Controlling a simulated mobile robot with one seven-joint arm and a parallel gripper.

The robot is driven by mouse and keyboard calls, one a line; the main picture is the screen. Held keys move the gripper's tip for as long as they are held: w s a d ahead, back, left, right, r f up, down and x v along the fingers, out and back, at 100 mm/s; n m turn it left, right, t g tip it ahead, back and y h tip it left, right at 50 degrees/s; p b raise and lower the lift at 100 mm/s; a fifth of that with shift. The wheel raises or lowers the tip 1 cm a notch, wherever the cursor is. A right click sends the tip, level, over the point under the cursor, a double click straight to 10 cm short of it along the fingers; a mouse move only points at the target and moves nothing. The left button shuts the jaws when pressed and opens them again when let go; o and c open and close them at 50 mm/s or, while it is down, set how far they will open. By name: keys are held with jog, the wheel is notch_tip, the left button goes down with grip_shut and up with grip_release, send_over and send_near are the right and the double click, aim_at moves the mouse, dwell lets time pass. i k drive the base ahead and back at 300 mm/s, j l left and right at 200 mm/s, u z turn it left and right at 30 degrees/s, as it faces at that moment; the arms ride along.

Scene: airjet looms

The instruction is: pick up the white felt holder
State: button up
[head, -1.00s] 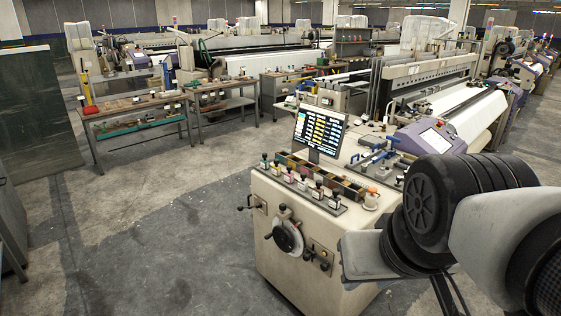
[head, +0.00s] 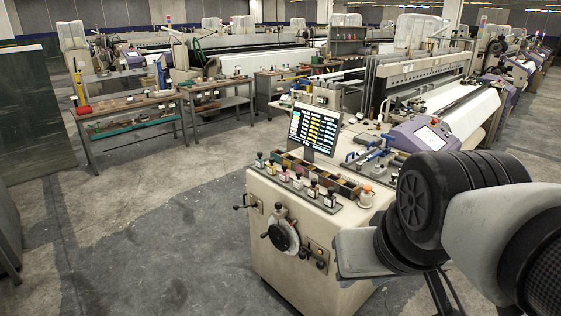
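I cannot pick out the white felt holder for certain at this size. A small white round piece with an orange top (head: 367,194) stands at the right front end of the cream console (head: 300,262); I cannot tell what it is. My arm fills the right side of the head view, in front of the console's right end, and hides part of it. My gripper does not show.
A lit screen (head: 315,130) stands on the console, behind a row of small knobbed levers. A handwheel (head: 283,238) sticks out of its front. Workbenches (head: 130,108) stand at the back left, looms (head: 425,85) behind right. The grey floor (head: 150,240) at left is clear.

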aim_at(297, 181)
jog(key=i+j+z, duration=0.1)
jog(key=z, duration=0.4)
jog(key=i+j+z, duration=0.15)
jog(key=z, duration=0.3)
jog(key=i+j+z, duration=0.15)
jog(key=j, duration=0.2)
jog(key=i+j+z, duration=0.2)
jog(key=j, duration=0.2)
jog(key=j+z, duration=0.15)
jog(key=j, duration=0.2)
jog(key=i+j, duration=0.15)
jog(key=j, duration=0.5)
jog(key=i+j+z, duration=0.1)
jog(key=j, duration=0.5)
jog(key=i+j, duration=0.1)
jog(key=j, duration=0.55)
jog(key=i+j+z, duration=0.1)
jog(key=j, duration=0.55)
